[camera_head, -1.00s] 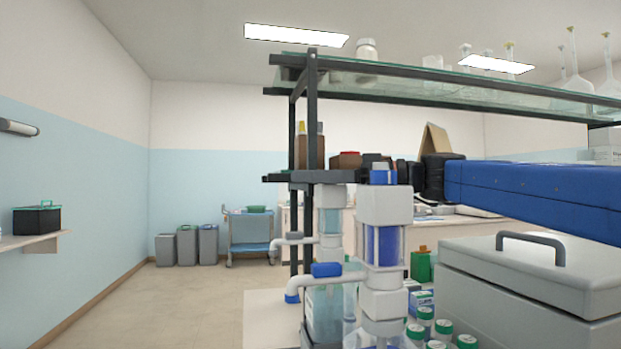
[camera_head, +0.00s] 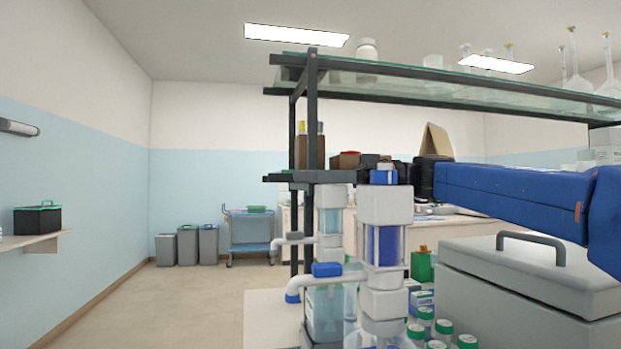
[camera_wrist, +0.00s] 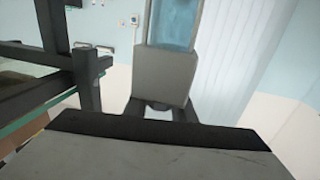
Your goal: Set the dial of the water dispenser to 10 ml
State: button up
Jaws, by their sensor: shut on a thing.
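The water dispenser (camera_head: 330,222), with a pale blue cylinder and a white cap, stands behind a nearer dispenser in the head view. In the wrist view its cylinder (camera_wrist: 175,22) and grey-looking cap block (camera_wrist: 165,72) appear upside down. My gripper (camera_wrist: 158,110) has its dark fingers at the cap's end, shut on the dial there. The dial is mostly hidden between the fingers and its scale cannot be read.
The nearer dispenser (camera_head: 384,245), with deep blue liquid and a blue top, stands close in front. A dark shelf frame (camera_head: 312,120) rises beside both dispensers. A large grey box (camera_head: 530,275) sits below my arm. Several green-capped bottles (camera_head: 443,327) crowd the front.

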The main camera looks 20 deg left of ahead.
jog(key=shift+s+d+n+g+h, duration=0.1)
jog(key=shift+s+n+g+h, duration=0.1)
jog(key=shift+n+g+h, duration=0.45)
jog(key=shift+s+d+n+g+h, duration=0.2)
jog(key=shift+n+g, duration=0.45)
jog(key=shift+g, duration=0.5)
jog(key=shift+a, duration=0.1)
jog(key=o, duration=1.1)
jog(key=shift+c, duration=0.2)
jog(key=v, duration=1.7)
jog(key=shift+w, duration=0.2)
jog(key=shift+r, duration=0.1)
